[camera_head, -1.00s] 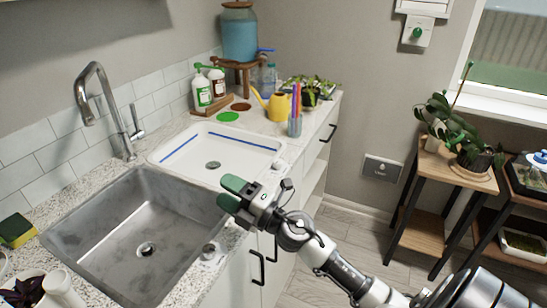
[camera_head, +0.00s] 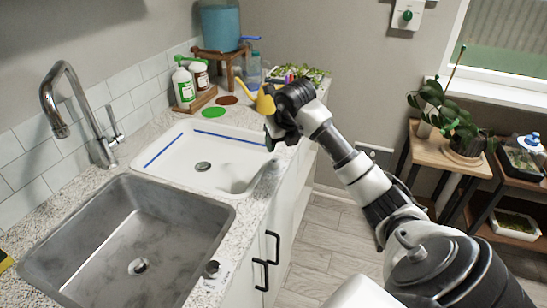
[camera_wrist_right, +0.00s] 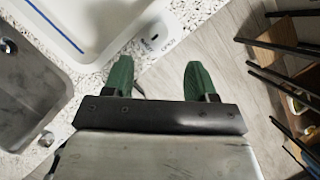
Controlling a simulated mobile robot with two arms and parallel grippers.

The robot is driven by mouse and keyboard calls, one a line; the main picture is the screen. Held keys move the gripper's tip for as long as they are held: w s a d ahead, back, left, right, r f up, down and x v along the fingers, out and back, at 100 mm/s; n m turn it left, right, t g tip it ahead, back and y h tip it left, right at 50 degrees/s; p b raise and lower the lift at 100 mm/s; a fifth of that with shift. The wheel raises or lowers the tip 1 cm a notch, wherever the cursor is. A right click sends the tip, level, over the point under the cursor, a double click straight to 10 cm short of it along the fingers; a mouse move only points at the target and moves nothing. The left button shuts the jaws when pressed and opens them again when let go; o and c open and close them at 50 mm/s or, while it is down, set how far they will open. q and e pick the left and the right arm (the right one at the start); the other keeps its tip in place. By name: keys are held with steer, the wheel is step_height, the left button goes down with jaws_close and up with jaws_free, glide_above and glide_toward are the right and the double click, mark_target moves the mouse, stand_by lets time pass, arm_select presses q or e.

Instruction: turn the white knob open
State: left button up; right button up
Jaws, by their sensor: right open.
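The white knob (camera_wrist_right: 154,31) shows in the right wrist view on the counter edge beside the white basin, with small lettering on the counter near it. It lies just ahead of my right gripper's fingertips, apart from them. My right gripper (camera_wrist_right: 159,70) is open, its two green fingers spread with nothing between them. In the head view my right gripper (camera_head: 271,138) is over the counter edge right of the white basin, fingers mostly hidden by the wrist. The white knob is hidden or cannot be made out there. My left gripper is not in view.
A metal knob (camera_head: 212,268) stands beside the steel sink (camera_head: 226,218). The white basin (camera_head: 165,165) is empty. A yellow watering can (camera_head: 264,103) stands behind my right wrist. Plants on a wooden stand (camera_head: 437,156) are to the right.

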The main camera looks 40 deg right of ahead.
mark_target(275, 160)
steer(key=x, duration=0.9)
steer(key=shift+f+p, duration=0.1)
steer(key=shift+p, duration=0.2)
steer(key=shift+c, duration=0.5)
steer(key=c, duration=0.8)
